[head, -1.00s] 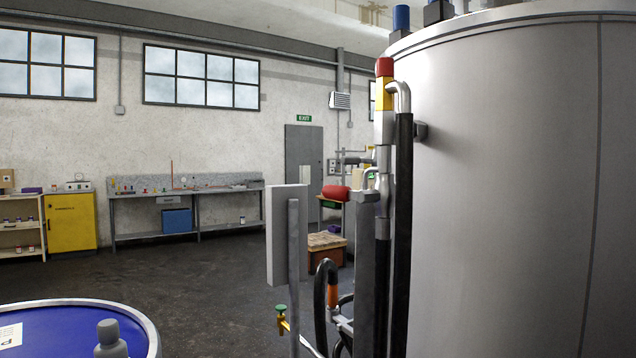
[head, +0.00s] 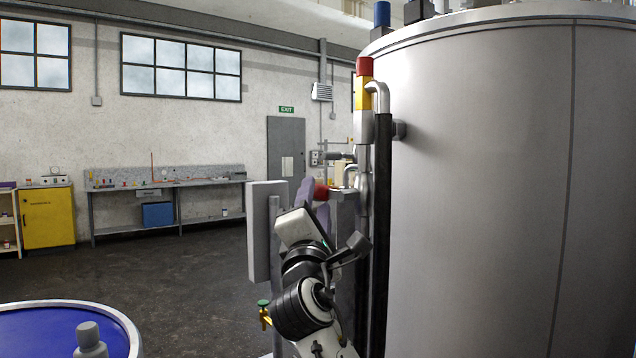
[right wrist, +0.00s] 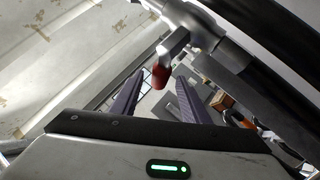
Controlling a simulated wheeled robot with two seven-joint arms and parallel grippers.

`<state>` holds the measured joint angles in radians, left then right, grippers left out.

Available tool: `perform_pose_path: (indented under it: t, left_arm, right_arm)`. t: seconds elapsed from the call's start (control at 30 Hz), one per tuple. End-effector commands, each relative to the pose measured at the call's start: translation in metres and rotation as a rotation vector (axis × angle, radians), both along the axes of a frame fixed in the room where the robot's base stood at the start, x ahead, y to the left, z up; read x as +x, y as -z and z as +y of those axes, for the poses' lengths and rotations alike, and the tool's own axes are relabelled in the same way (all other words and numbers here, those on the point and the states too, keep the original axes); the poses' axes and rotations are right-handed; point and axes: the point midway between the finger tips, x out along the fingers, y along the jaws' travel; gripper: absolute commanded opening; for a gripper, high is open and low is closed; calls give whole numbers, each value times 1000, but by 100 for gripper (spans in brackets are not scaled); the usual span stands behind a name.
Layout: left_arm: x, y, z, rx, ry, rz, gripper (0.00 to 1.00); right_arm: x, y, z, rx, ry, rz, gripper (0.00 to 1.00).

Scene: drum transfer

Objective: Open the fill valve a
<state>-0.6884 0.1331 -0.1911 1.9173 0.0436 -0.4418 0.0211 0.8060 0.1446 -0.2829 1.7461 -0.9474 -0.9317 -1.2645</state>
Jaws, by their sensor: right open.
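In the right wrist view a metal pipe fitting (right wrist: 194,22) carries a short lever with a red tip (right wrist: 161,75). No label shows, so I cannot confirm that it is fill valve a. My right gripper (right wrist: 160,84) is open, and the red tip appears between its two purple fingers. I cannot tell whether they touch it. In the head view the right gripper (head: 313,203) points up and away beside the upright pipes (head: 364,190), left of the big steel tank. My left gripper is not in view.
The steel tank (head: 480,180) fills the right side. A grey panel (head: 262,230) stands just left of my right gripper. A brass tap with a green handle (head: 264,303) is low beside my arm. A blue drum (head: 40,325) is at lower left. Open floor lies beyond.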

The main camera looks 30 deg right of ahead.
Motion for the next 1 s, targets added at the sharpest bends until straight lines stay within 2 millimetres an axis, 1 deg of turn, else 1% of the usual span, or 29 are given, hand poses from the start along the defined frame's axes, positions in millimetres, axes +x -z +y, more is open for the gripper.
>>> perform_pose_path:
  t: [0.03,0.2,0.4,0.57,0.8,0.87,1.0]
  left_arm:
    - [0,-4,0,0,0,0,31]
    - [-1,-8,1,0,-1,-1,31]
    - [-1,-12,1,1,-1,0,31]
    - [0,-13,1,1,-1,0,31]
    - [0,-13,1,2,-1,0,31]
    - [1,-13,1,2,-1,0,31]
    - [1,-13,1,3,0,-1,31]
  right_arm:
    - [8,-7,-6,-1,3,1,42]
    - [34,-19,-21,1,1,0,42]
    - [54,-28,-34,1,-2,0,42]
    - [61,-30,-38,3,-3,-1,42]
    - [62,-30,-38,3,-3,-1,42]
    - [61,-30,-38,3,-3,-1,33]
    - [61,-30,-38,3,-3,-1,10]
